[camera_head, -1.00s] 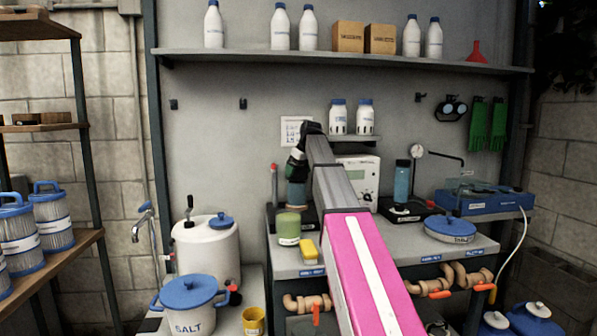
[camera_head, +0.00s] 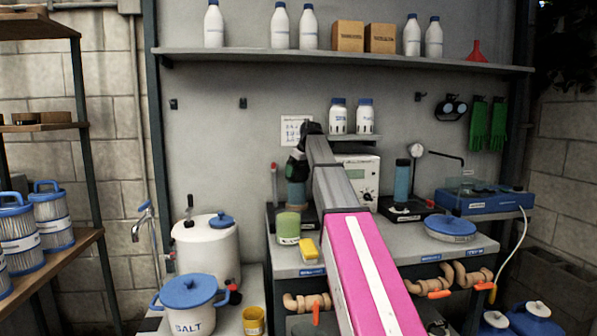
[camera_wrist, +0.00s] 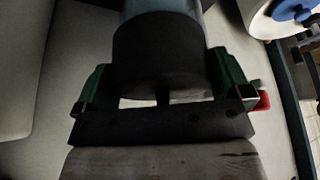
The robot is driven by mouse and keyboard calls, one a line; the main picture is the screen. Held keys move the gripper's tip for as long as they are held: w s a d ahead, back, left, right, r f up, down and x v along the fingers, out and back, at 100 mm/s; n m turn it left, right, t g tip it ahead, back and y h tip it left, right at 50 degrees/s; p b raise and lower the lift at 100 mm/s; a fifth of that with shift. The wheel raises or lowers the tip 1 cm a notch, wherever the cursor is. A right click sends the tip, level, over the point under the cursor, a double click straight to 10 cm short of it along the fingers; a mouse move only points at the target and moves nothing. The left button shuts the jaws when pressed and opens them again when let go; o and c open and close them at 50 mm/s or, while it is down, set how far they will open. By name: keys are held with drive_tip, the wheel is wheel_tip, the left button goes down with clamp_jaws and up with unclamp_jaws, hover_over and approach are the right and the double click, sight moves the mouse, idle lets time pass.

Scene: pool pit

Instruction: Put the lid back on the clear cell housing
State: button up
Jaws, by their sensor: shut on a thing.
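My gripper (camera_head: 297,165), with green fingers, is at the left part of the bench. In the wrist view my gripper (camera_wrist: 162,75) is shut on a dark round lid (camera_wrist: 160,50). A blue-tinted clear cylinder, the cell housing (camera_head: 297,194), stands right below my gripper; part of it shows beyond the lid in the wrist view (camera_wrist: 162,6). The lid lines up roughly with the housing's top. I cannot tell whether it is seated or just above. My fingers hide the join in the head view.
A white meter box (camera_head: 360,180) is to the right, then another blue cylinder (camera_head: 402,183) with a dark top. A white tank (camera_head: 206,250) is at the left.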

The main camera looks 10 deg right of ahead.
idle(0.4)
drive_tip(key=o, duration=0.5)
drive_tip(key=shift+r, duration=3.5)
drive_tip(key=shift+c, duration=0.3)
clamp_jaws()
